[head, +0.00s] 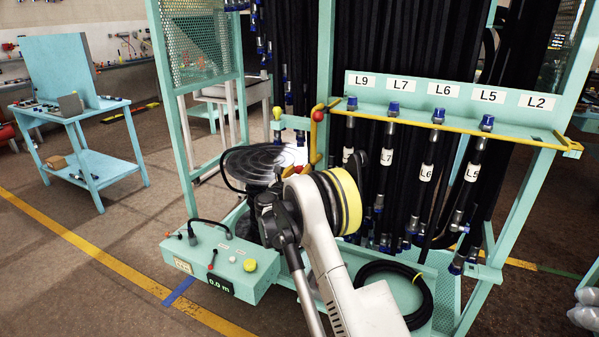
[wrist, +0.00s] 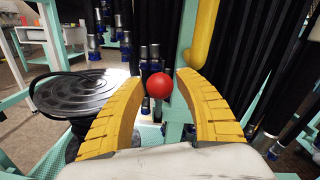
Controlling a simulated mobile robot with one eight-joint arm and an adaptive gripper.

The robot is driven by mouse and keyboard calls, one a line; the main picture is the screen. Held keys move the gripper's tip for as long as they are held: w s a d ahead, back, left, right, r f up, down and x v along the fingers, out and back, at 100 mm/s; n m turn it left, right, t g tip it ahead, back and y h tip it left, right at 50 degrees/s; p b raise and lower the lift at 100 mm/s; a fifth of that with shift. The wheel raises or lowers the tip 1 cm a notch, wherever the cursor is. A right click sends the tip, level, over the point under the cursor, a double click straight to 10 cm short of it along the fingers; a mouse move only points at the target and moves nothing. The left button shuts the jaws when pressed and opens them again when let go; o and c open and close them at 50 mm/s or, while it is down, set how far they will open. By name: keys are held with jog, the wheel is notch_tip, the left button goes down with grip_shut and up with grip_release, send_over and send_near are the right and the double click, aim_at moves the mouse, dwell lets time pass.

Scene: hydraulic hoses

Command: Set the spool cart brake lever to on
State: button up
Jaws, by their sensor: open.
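A red ball knob (wrist: 159,86) shows between my open fingers in the wrist view; it looks like the end of a lever. In the head view the red knob (head: 318,115) is beside the upright post of the mint-green frame. My gripper (wrist: 160,77) is open, with one yellow finger on each side of the knob; I cannot tell whether either touches it. The lever's shaft and any on/off marking are hidden or too small to read. The black coiled spool (head: 258,161) lies left of my gripper, and also shows in the wrist view (wrist: 85,91).
A yellow rail (head: 470,133) runs along the labelled hose rack at right, above hanging black hoses (head: 408,170). A mint-green control box (head: 222,262) with a small red-tipped lever stands low at front left. A workbench (head: 75,115) stands further left, with open floor between.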

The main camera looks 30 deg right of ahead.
grip_shut()
jog(key=shift+s+a+f, duration=0.3)
jog(key=shift+a+f, duration=0.1)
jog(key=shift+a, duration=0.05)
jog(key=s+a+f+t+h+b, duration=0.1)
jog(key=s+a+f, duration=0.2)
jog(key=f, duration=0.7)
jog(key=shift+a+f, duration=0.3)
jog(key=shift+a, duration=0.2)
jog(key=shift+s, duration=0.15)
grip_release()
